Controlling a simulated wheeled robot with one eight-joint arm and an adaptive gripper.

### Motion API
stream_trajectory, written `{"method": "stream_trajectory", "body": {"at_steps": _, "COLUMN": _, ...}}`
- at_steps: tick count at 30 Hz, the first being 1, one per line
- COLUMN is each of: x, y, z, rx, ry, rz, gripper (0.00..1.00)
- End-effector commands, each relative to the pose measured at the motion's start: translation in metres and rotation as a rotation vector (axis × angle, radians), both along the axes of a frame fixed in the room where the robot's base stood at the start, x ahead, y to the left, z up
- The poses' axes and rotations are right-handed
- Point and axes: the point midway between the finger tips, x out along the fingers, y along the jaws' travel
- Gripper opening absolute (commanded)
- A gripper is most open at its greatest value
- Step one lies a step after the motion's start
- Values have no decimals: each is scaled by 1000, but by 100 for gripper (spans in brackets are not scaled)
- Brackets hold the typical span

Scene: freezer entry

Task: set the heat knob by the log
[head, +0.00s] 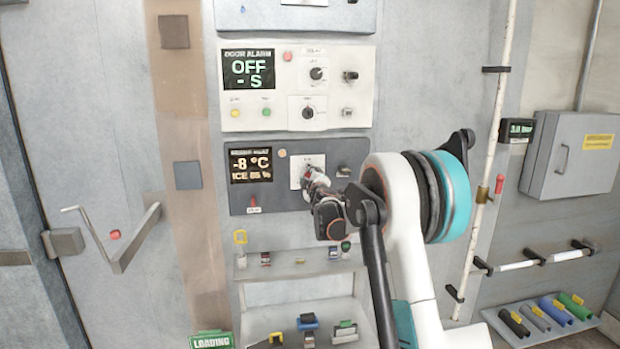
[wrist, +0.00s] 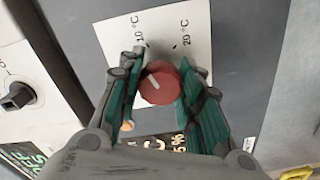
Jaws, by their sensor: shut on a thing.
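The heat knob (wrist: 158,84) is a red round knob on a white scale plate (wrist: 172,28) in the wrist view. The plate's legible marks read 10 °C and 20 °C, and the knob's pale pointer line slants to the upper left. My gripper (wrist: 162,90) is shut on the knob, one green-padded finger on each side. In the head view my gripper (head: 310,180) is at the plate on the grey heater panel (head: 335,150) and hides the knob. The panel's display (head: 251,164) reads -8 °C and ICE 85 %. I cannot make out a log.
The white door alarm panel (head: 265,92), with small knobs and buttons, is just above. A shelf (head: 280,270) with small coloured items is below. A white vertical pipe (head: 495,130) and a grey wall box (head: 572,155) stand to the right. A door handle (head: 135,240) juts out at left.

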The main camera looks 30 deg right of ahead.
Motion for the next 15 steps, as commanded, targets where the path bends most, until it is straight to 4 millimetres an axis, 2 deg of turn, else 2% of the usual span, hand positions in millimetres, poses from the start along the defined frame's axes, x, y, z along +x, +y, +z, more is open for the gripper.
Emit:
{"method": "stream_trajectory", "body": {"at_steps": 10, "x": 0, "y": 1, "z": 0, "rx": -2, "ry": 1, "rz": 2, "gripper": 9}}
{"method": "stream_trajectory", "body": {"at_steps": 11, "x": 0, "y": 1, "z": 0, "rx": -2, "ry": 1, "rz": 2, "gripper": 37}}
{"method": "stream_trajectory", "body": {"at_steps": 13, "x": 0, "y": 1, "z": 0, "rx": -1, "ry": 0, "rz": 1, "gripper": 53}}
{"method": "stream_trajectory", "body": {"at_steps": 15, "x": 0, "y": 1, "z": 0, "rx": -1, "ry": 0, "rz": 1, "gripper": 55}}
